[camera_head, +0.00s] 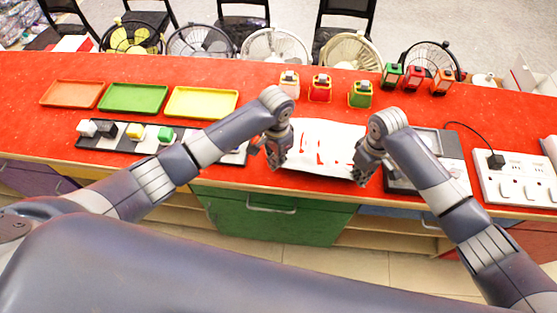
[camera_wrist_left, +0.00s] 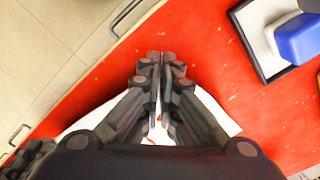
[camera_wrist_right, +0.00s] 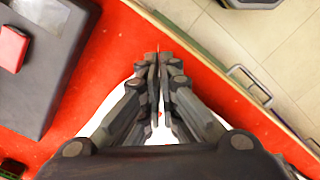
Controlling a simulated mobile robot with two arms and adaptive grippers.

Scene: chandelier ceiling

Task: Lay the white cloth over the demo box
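The white cloth (camera_head: 325,146), marked with red shapes, lies on the red counter between my two grippers. Its edges also show below the fingers in the left wrist view (camera_wrist_left: 222,116) and right wrist view (camera_wrist_right: 92,124). My left gripper (camera_head: 272,163) is at the cloth's left edge, fingers together. My right gripper (camera_head: 358,179) is at its front right edge, fingers also together. No cloth shows clearly between either pair of fingertips. A dark box (camera_head: 400,181) with a grey top panel stands partly behind my right arm; I cannot tell if it is the demo box.
Orange (camera_head: 72,93), green (camera_head: 133,98) and yellow (camera_head: 201,102) trays lie at left. A strip with coloured blocks (camera_head: 136,131) lies before them. Several small coloured lanterns stand behind the cloth. A white socket panel (camera_head: 520,184) is at right. The green cabinet (camera_head: 262,218) is below.

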